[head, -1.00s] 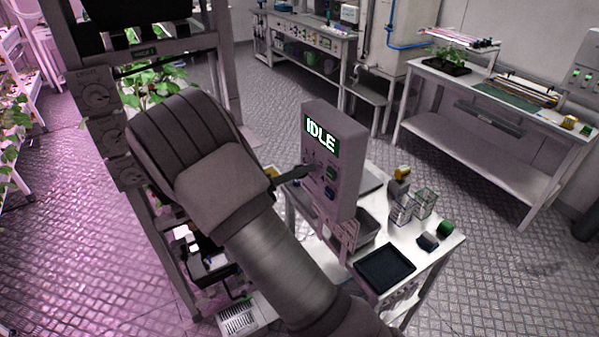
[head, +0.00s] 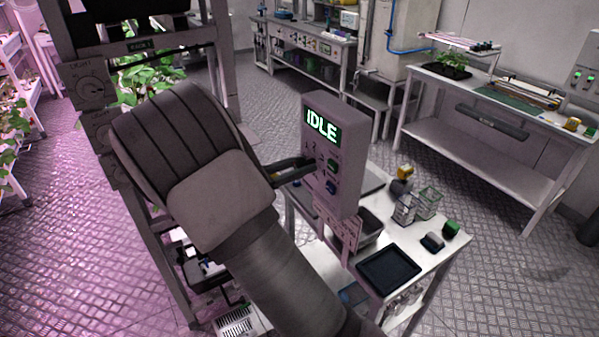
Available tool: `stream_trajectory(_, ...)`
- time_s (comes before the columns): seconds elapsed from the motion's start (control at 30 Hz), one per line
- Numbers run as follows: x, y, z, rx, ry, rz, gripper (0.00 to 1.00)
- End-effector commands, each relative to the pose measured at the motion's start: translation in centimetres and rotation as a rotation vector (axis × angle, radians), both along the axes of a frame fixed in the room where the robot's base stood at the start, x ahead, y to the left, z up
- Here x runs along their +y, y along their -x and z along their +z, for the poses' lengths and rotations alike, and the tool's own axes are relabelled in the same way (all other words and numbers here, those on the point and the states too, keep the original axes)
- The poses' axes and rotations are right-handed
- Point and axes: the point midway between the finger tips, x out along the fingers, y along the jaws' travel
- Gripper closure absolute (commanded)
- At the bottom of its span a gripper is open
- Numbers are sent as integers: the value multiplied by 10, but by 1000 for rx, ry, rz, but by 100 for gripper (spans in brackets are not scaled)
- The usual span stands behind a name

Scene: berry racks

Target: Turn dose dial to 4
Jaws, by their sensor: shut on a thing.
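The grey control box (head: 347,150) stands upright on the white bench in the middle of the head view. Its screen (head: 323,126) reads IDLE. Small pale marks show on the face below the screen, where my dark gripper (head: 309,166) reaches in from the left. My gripper is shut on the dose dial, which the fingers mostly hide. I cannot read which number the dial points to. A green button (head: 332,166) and a blue button (head: 330,186) sit at the right of the face.
The white bench (head: 436,255) holds a black tray (head: 389,266), clear containers (head: 428,202), a yellow-topped item (head: 405,173) and a green item (head: 451,229). A rack post with dials (head: 88,84) stands left of my arm. Textured floor is open at the right.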

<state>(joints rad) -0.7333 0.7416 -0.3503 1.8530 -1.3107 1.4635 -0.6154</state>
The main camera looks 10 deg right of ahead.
Motion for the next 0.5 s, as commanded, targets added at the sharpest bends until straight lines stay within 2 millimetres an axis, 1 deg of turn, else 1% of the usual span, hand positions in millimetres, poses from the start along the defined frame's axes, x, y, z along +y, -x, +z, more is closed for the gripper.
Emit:
stream_trajectory(0.03, 1, 0, -3, -46, -15, 2, 100)
stream_trajectory(0.5, 1, 0, -4, -470, -153, 2, 100)
